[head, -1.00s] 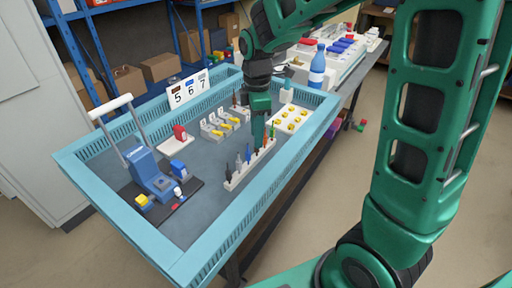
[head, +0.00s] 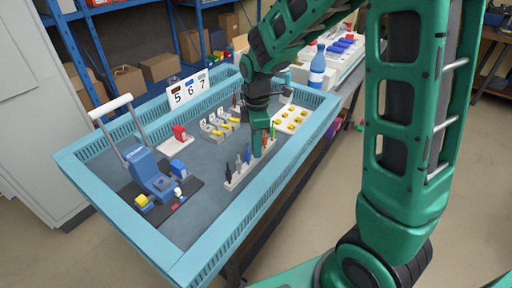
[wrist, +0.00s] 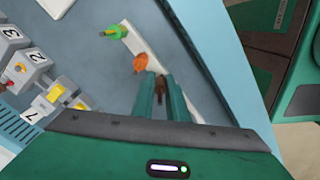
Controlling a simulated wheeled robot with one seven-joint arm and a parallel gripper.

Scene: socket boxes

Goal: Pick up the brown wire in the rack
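The light rack (head: 238,180) stands in the blue-rimmed tray and holds several coloured wires in a row. The orange wire (wrist: 140,62) and green wire (wrist: 113,32) stand farther along the rack (wrist: 150,52). In the head view the brown wire is hidden by my gripper.
The tray's rim (head: 225,233) runs close beside the rack. A white block with yellow pieces (head: 291,118) stands behind it, and grey numbered sockets (head: 219,125) to the left. A blue machine (head: 152,176) is at the front left. A blue bottle (head: 317,68) stands beyond the tray.

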